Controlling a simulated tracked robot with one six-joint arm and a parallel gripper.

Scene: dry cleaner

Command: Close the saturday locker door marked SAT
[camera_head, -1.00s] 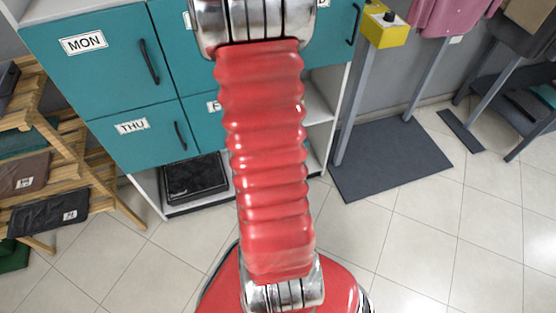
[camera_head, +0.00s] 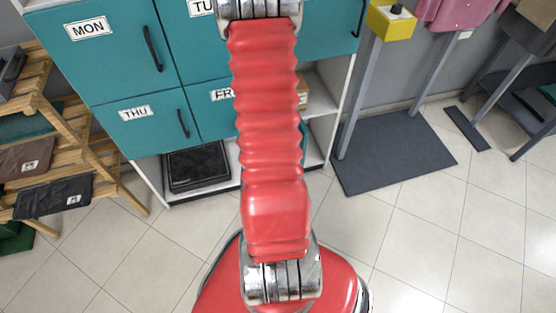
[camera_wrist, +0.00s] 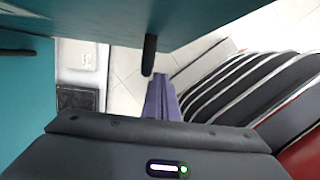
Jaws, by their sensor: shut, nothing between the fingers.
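No SAT mark is readable in either view. In the wrist view a teal door panel (camera_wrist: 120,18) crosses the top, with a black upright handle (camera_wrist: 149,55) near its lower edge; it looks like a door standing open from the teal locker front (camera_wrist: 25,85) at left. My gripper (camera_wrist: 160,80) shows there as slim purple fingers, shut and empty, just below and right of that handle. I cannot tell whether they touch the panel. In the head view my arm covers the area right of the FRI door (camera_head: 215,115), and the gripper is out of sight.
The MON door (camera_head: 105,60) and THU door (camera_head: 150,130) are shut. A black tray (camera_head: 197,168) lies in the open bottom shelf. A wooden rack (camera_head: 60,125) stands at left, a yellow box on a post (camera_head: 390,22) at right. The tiled floor (camera_head: 420,225) in front is clear.

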